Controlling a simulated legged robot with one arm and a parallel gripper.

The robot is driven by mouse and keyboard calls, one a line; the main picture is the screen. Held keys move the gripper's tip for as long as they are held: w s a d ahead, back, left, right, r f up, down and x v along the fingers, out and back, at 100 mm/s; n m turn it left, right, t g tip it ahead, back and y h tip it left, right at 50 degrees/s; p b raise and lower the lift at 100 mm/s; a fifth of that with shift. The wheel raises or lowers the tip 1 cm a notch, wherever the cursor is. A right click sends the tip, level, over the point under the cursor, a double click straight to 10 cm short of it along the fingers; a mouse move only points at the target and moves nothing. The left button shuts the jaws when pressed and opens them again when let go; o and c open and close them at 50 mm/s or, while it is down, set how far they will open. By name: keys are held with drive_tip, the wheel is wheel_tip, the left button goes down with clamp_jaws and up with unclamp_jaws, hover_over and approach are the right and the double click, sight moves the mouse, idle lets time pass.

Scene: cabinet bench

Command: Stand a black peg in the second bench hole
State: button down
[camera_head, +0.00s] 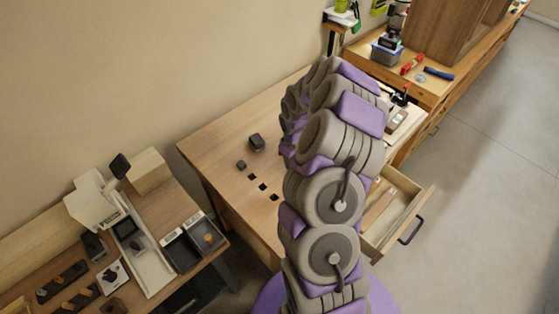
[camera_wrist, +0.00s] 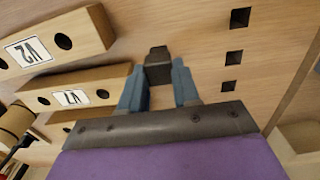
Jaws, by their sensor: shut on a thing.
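In the wrist view my gripper (camera_wrist: 158,85) has its blue fingers closed around a black peg (camera_wrist: 158,56), which sticks out past the fingertips. Three square dark bench holes run in a row to its right: one (camera_wrist: 240,17), a middle one (camera_wrist: 234,57) and one (camera_wrist: 229,85). The peg is apart from them. In the head view the holes (camera_head: 263,187) lie on the wooden bench (camera_head: 215,145). A small dark peg (camera_head: 241,165) stands in line with that row, and a larger dark block (camera_head: 257,143) sits behind it. My arm hides the gripper there.
Wooden blocks with round holes and labels, one upper (camera_wrist: 70,38) and one lower (camera_wrist: 75,88), lie left of the gripper. An open drawer (camera_head: 402,205) juts from the bench's right side. A side bench with trays (camera_head: 192,242) stands at left.

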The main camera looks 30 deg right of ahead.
drive_tip(key=w+a+r+b, duration=0.1)
drive_tip(key=a+r+b, duration=0.1)
drive_tip(key=a, duration=0.4)
drive_tip(key=w+a+r+b, duration=0.1)
drive_tip(key=a+r+b, duration=0.2)
drive_tip(key=a, duration=0.3)
wheel_tip(320, 180, down, 6)
drive_tip(key=b, duration=0.2)
drive_tip(key=shift+s, duration=0.2)
drive_tip(key=shift+s+p, duration=0.1)
drive_tip(key=shift+p, duration=0.3)
idle(1.0)
drive_tip(key=shift+f+p, duration=0.45)
drive_tip(key=shift+f, duration=1.45)
idle(2.2)
drive_tip(key=c, duration=0.7)
unclamp_jaws()
drive_tip(key=shift+c, duration=0.2)
